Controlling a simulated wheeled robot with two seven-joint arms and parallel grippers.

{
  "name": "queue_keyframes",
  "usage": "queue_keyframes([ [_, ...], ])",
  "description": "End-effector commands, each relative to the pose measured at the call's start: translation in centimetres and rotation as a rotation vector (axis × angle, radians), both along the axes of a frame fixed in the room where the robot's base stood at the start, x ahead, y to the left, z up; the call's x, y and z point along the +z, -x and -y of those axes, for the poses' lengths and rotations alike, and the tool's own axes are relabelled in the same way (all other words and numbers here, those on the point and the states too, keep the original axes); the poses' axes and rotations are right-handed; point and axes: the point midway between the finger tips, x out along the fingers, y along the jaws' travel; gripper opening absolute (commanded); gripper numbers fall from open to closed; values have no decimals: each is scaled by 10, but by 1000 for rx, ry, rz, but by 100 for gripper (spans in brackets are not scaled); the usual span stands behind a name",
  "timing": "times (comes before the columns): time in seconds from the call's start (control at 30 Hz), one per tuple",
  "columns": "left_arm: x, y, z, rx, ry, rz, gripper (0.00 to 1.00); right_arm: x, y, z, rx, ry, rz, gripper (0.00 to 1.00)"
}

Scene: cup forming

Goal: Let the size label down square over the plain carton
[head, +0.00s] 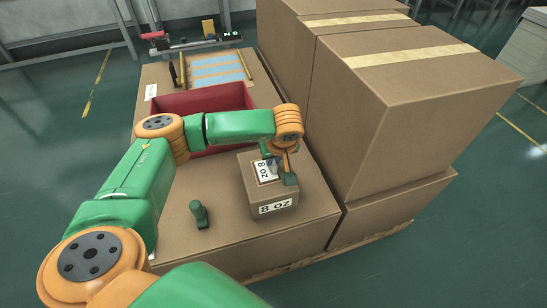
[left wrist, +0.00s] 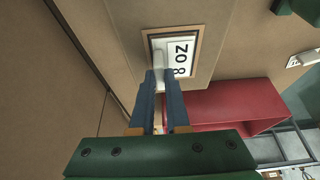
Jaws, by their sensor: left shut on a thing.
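The carton (head: 259,201) is a small brown box on the large cardboard surface, with a white "8 OZ" label (head: 274,207) on its front face. A white size label reading "8 OZ" (head: 264,174) shows over the carton's top, inside a tan border; it also shows in the left wrist view (left wrist: 181,58). My left gripper (head: 271,162) is over the carton top, its blue-grey fingers (left wrist: 164,80) shut on a pale grip at the size label's edge. The label looks roughly in line with the border. I cannot tell whether it touches the carton. My right gripper is not in view.
A red open bin (head: 205,101) lies behind the carton. A small green upright object (head: 198,213) stands to its left. Large stacked boxes (head: 400,110) rise close on the right. Blue strips (head: 217,70) lie at the back. The surface in front of the carton is clear.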

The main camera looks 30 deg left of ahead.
Motion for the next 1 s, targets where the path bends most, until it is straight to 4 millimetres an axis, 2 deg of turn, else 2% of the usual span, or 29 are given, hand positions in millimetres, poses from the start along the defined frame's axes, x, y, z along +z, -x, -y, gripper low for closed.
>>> queue_keyframes([
  [0.13,0,0,0,0,0,0,0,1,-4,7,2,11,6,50],
  [0.57,-4,0,0,0,0,0,0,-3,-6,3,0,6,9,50],
  [0.6,-4,0,0,0,0,0,19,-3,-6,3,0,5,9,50],
  [0.7,-3,0,0,0,0,0,46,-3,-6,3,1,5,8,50],
  [0.73,-3,0,0,0,0,0,48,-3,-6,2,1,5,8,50],
  [1.0,-3,0,0,0,0,0,48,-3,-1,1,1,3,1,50],
])
